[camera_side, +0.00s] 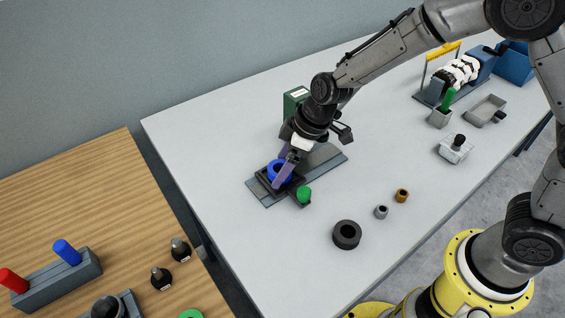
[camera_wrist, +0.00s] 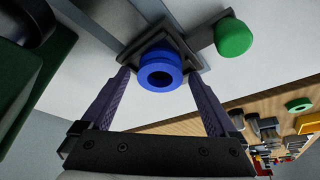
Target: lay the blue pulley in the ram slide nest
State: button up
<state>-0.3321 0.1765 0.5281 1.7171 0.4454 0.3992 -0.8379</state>
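The blue pulley (camera_side: 274,170) sits at the dark square ram slide nest (camera_side: 263,181) on the grey slide; its base is partly hidden in the side view. In the wrist view the blue pulley (camera_wrist: 160,56) shows its round bore, with the nest (camera_wrist: 190,50) around and behind it. My gripper (camera_side: 279,172) is down at the nest with one finger on each side of the pulley. In the wrist view my gripper (camera_wrist: 160,74) is open, with a gap between each fingertip and the pulley.
A green knob (camera_side: 304,194) sticks out beside the nest. A green box (camera_side: 295,101) stands behind my wrist. A black ring (camera_side: 347,235), a grey bush (camera_side: 381,212) and a brown bush (camera_side: 402,195) lie to the right. The wooden table (camera_side: 80,200) is at left.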

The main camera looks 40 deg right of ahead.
jog(key=shift+r, duration=0.1)
jog(key=shift+r, duration=0.35)
jog(key=v, duration=1.1)
jog(key=shift+s+d+r, duration=0.15)
jog(key=s+d+r+m+t+h, duration=0.1)
jog(key=s+d+r+m, duration=0.15)
jog(key=s+d, duration=0.3)
jog(key=s+d+r+m, duration=0.2)
jog(key=s+d+r, duration=0.2)
jog(key=s, duration=0.2)
jog(key=s+d+m+t+h, duration=0.1)
jog(key=s+d+m, duration=0.3)
jog(key=s, duration=0.7)
jog(key=shift+s+d+f+h, duration=0.2)
jog(key=shift+d+f+h, duration=0.35)
jog(key=shift+d, duration=0.35)
